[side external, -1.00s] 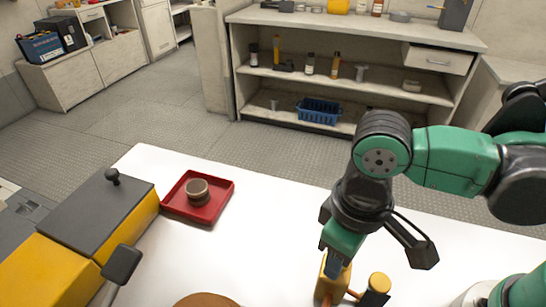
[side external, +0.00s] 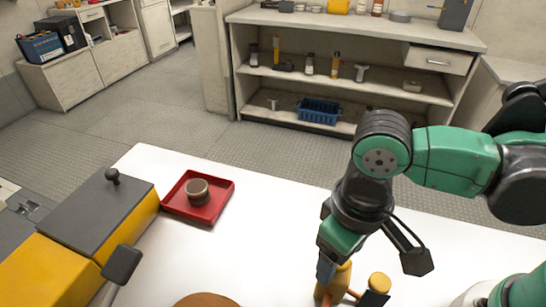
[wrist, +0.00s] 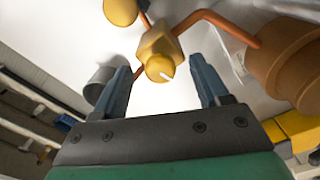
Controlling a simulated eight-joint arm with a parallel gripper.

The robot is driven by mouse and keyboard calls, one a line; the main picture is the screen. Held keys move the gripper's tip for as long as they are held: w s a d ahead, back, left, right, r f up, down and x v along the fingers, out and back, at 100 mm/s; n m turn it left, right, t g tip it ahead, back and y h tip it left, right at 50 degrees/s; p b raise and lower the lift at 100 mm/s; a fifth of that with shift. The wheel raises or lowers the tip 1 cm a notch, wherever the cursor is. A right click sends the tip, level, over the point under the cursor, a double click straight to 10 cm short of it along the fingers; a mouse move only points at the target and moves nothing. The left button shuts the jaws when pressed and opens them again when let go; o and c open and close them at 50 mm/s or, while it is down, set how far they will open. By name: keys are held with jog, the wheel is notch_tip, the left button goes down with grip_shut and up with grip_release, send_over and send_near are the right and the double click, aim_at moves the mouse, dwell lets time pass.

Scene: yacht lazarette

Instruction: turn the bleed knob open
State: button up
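The bleed knob (wrist: 160,68) is a small yellow-orange knob with a white mark on its face. It sits on a yellow valve body (wrist: 157,42) with copper pipes. In the side view the yellow valve (side external: 341,279) stands at the table's front, partly hidden by my gripper. My gripper (wrist: 158,72) is open, its two blue fingers on either side of the knob in the wrist view, with gaps visible. In the side view my gripper (side external: 326,270) points down beside the valve. I cannot tell whether a finger touches it.
A second round yellow part (side external: 380,283) stands right of the valve. A brown round thing (side external: 207,300) is at the front edge. A red tray (side external: 221,204) with a brown round object (side external: 197,191) and a yellow-grey box (side external: 95,215) are left. The middle table is clear.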

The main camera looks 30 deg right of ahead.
jog(key=shift+r, duration=0.15)
jog(key=shift+r, duration=2.65)
jog(key=w+d+m+t, duration=0.1)
jog(key=w+d+t, duration=0.2)
jog(key=d, duration=0.5)
jog(key=w+d+m+t, duration=0.2)
jog(key=w+d+t, duration=0.2)
jog(key=d, duration=0.4)
jog(key=shift+w+d, duration=0.15)
jog(key=shift+w, duration=0.35)
